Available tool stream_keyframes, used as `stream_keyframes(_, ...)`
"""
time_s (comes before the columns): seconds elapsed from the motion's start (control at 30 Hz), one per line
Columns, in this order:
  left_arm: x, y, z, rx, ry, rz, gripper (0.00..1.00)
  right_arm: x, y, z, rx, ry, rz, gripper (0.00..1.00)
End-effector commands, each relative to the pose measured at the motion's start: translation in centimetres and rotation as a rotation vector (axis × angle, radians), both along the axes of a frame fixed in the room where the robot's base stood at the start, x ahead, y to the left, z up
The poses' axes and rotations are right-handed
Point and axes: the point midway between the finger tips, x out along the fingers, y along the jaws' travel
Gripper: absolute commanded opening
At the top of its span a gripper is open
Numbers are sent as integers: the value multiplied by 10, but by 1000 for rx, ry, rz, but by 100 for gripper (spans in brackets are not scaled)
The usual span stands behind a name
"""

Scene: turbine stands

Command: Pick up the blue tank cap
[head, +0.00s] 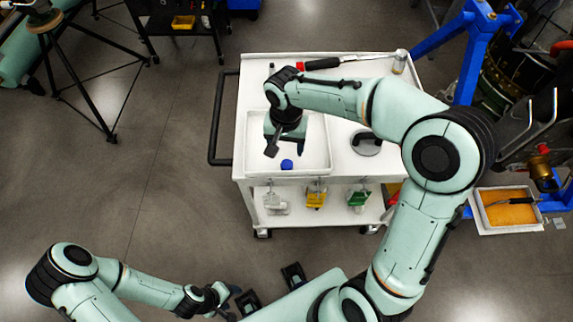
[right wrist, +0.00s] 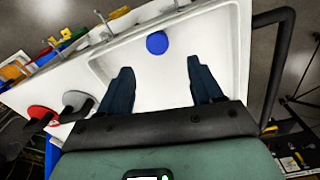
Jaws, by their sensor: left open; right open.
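The blue tank cap (head: 287,164) is a small round blue piece in the white tray on the cart, near the tray's front edge. In the right wrist view the cap (right wrist: 157,43) shows as a blue disc beyond the fingertips, between the lines of the two fingers. My right gripper (head: 286,149) is open and empty over the tray, just behind the cap in the head view. Its two dark fingers also show in the right wrist view (right wrist: 160,72), spread apart. My left gripper (head: 224,297) is low at the bottom left, away from the cart.
The white tray (head: 325,150) has raised walls around the cap. A black-handled disc (head: 366,143) lies right of it on the cart, and a red-and-black tool (head: 325,63) at the back. Yellow (head: 316,197) and green (head: 358,197) clamps sit at the cart's front. A black handle (head: 212,120) is on its left.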

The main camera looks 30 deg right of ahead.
Motion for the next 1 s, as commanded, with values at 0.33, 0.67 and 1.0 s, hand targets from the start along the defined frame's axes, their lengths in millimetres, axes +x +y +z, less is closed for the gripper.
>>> stream_keyframes(0.33,-1,0,-3,0,1,0,56,-3,-1,-34,0,4,1,65)
stream_keyframes(0.67,-2,0,-4,0,1,0,56,-6,-1,-73,1,0,1,65)
stream_keyframes(1.0,-2,0,-4,0,1,0,56,-6,-1,-73,2,-1,1,29)
